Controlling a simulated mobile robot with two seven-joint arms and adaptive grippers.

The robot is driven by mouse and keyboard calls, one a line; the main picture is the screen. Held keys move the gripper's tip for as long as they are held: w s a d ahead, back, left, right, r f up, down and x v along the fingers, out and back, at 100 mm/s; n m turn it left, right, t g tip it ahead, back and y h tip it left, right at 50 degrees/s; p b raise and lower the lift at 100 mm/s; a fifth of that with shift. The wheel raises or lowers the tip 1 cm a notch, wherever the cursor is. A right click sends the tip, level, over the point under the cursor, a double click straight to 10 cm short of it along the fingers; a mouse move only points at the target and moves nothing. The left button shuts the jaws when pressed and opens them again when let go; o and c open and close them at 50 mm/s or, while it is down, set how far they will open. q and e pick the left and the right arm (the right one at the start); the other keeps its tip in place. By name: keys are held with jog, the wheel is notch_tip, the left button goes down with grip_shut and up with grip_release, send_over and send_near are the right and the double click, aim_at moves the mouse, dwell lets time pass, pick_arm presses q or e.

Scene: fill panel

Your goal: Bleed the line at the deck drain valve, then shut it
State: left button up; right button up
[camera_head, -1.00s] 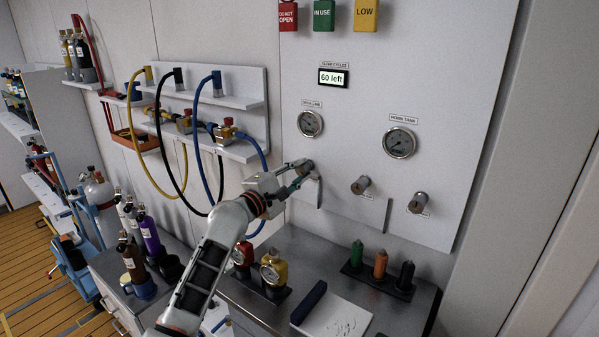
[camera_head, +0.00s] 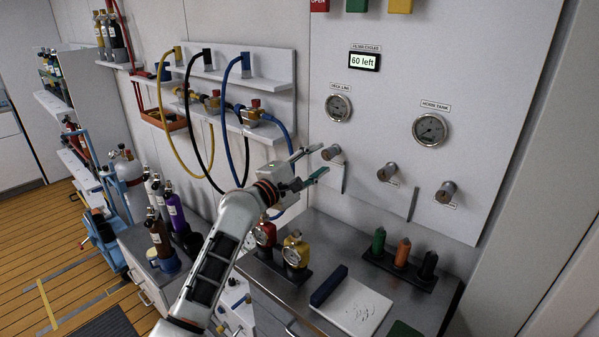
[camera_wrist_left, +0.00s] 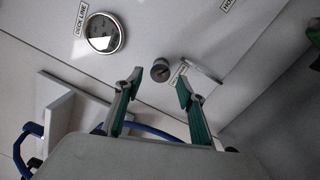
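The leftmost knob (camera_head: 331,152) is a short grey valve knob on the white panel, below the DECK LINE gauge (camera_head: 338,107). I cannot read a label for it. My left gripper (camera_head: 317,162) is open and empty, with its fingertips just left of this knob. In the left wrist view the knob (camera_wrist_left: 160,70) shows between and just beyond the spread fingertips (camera_wrist_left: 160,82), with no contact visible. The gauge also shows there (camera_wrist_left: 105,33). My right gripper is not in view.
Two more knobs, a middle one (camera_head: 387,172) and a right one (camera_head: 446,192), sit on the panel near the HORN TANK gauge (camera_head: 430,129). The display (camera_head: 364,61) reads "60 left". Hoses (camera_head: 229,130) hang left of the arm. A counter (camera_head: 300,270) with several items lies below.

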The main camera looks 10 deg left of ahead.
pick_arm(q)
jog(key=v, duration=0.8)
jog(key=shift+s, duration=0.15)
dwell(7.0)
